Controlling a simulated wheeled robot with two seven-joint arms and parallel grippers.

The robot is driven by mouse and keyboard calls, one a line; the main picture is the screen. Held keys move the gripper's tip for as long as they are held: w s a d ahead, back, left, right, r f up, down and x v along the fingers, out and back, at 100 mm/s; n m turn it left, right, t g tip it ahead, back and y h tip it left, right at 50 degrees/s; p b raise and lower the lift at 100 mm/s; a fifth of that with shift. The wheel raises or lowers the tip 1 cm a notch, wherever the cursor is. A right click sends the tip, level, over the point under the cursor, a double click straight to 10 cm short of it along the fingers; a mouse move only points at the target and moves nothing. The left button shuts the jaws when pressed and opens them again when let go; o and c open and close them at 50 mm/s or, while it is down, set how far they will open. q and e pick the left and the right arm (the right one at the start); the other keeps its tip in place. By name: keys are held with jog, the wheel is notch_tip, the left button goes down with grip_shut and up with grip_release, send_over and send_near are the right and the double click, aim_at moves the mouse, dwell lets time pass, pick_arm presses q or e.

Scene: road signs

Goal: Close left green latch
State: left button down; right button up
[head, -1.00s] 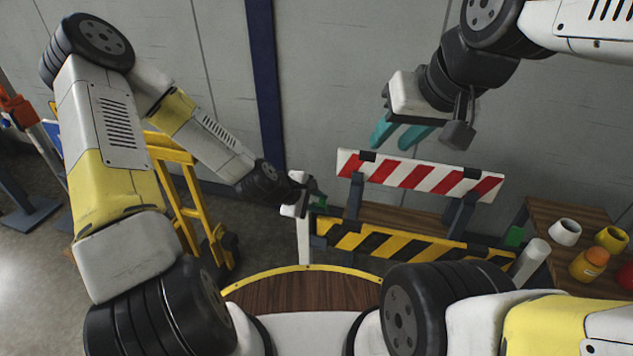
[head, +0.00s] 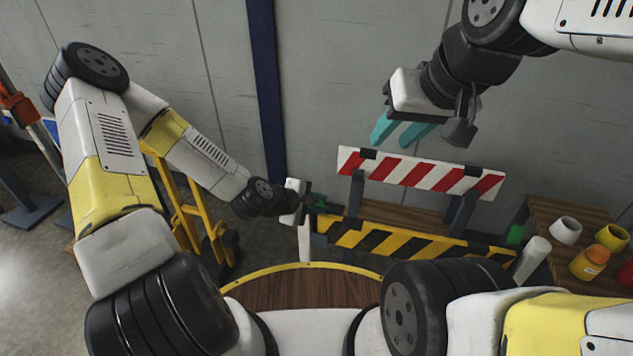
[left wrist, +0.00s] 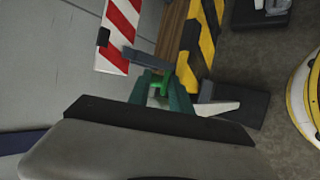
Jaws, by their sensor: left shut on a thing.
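The left green latch (head: 321,201) is at the left end of the yellow-and-black striped board (head: 385,240), by a white post (head: 305,240). My left gripper (head: 316,204) is at this latch. In the left wrist view, the teal fingers of my left gripper (left wrist: 162,92) are on either side of the green latch (left wrist: 158,80) and shut on it. The fingers hide part of it, so I cannot tell its exact angle. A second green latch (head: 515,234) is at the board's right end.
A wooden table (head: 548,211) with pots and an orange-topped bottle (head: 589,264) is at the right. A yellow hand truck (head: 190,205) stands at the left, near my left arm.

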pick_arm(q)
jog(key=shift+s+a+f+m+t+h, duration=0.2)
jog(key=shift+s+f+t+h, duration=0.25)
jog(key=shift+t, duration=0.4)
jog(key=shift+s+a+f+m+t+h, duration=0.1)
jog(key=shift+s+f+m+t+h, duration=0.3)
jog(key=shift+t, duration=0.45)
jog(key=shift+s+a+f+m+t+h, duration=0.1)
jog(key=shift+s+f+m+t+h, duration=0.15)
jog(key=shift+f+t+h, duration=0.45)
jog(key=shift+s+f+m+t+h, duration=0.15)
jog(key=shift+f+m+t+h, duration=0.2)
jog(key=shift+t, duration=0.55)
dwell(2.7)
jog(key=c, duration=1.4)
grip_release()
jog(key=shift+o, duration=0.2)
